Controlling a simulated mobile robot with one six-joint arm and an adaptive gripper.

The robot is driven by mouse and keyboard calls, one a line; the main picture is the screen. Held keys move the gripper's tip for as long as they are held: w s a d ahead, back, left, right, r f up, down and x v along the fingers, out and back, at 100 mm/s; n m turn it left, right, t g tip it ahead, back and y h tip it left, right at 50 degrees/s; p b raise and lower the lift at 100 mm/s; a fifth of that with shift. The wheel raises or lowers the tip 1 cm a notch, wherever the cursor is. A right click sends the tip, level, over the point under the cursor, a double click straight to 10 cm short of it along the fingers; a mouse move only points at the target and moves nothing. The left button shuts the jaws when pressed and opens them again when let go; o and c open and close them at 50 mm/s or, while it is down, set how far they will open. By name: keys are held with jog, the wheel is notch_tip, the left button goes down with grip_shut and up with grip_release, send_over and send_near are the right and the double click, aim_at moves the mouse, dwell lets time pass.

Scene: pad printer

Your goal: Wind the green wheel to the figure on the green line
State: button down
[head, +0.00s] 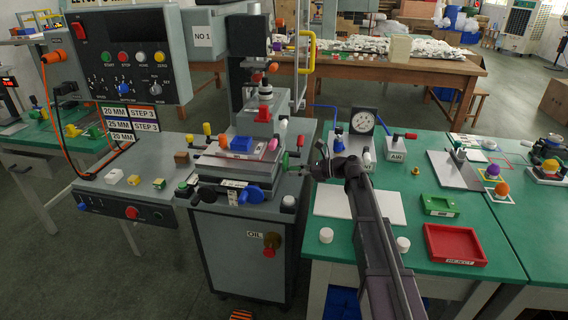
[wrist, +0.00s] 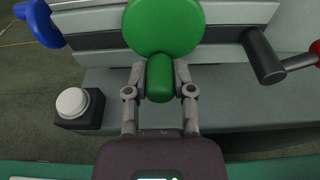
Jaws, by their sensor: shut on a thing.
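The green wheel (wrist: 166,24) is on the side of the grey slide unit, and it also shows small and partly hidden in the head view (head: 285,161). Its green grip (wrist: 159,78) sticks out towards my gripper (wrist: 159,85). My gripper is shut on this grip, with one finger on each side. In the head view my gripper (head: 301,170) is at the right side of the machine. The figure cards (head: 119,124) on the left read 20 MM, 25 MM and 20 MM. Their line colours are too small to tell. I cannot read any scale at the wheel.
A blue wheel (wrist: 40,22) is left of the green one, and a dark cylinder (wrist: 263,56) with a red-ended lever is on the right. A white button (wrist: 72,103) stands below left. A dial gauge (head: 362,121) and red tray (head: 455,245) are on the green table.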

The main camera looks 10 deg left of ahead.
aim_at(288, 160)
jog(key=shift+a+r, duration=0.1)
jog(key=shift+a, duration=0.05)
jog(key=shift+w+r, duration=0.1)
jog(key=shift+w, duration=0.5)
jog(key=shift+w+r+p, duration=0.45)
jog(key=shift+p, duration=0.1)
jog(key=shift+w+r+p, duration=0.15)
jog(key=shift+r+p, duration=0.4)
jog(key=shift+p, duration=0.05)
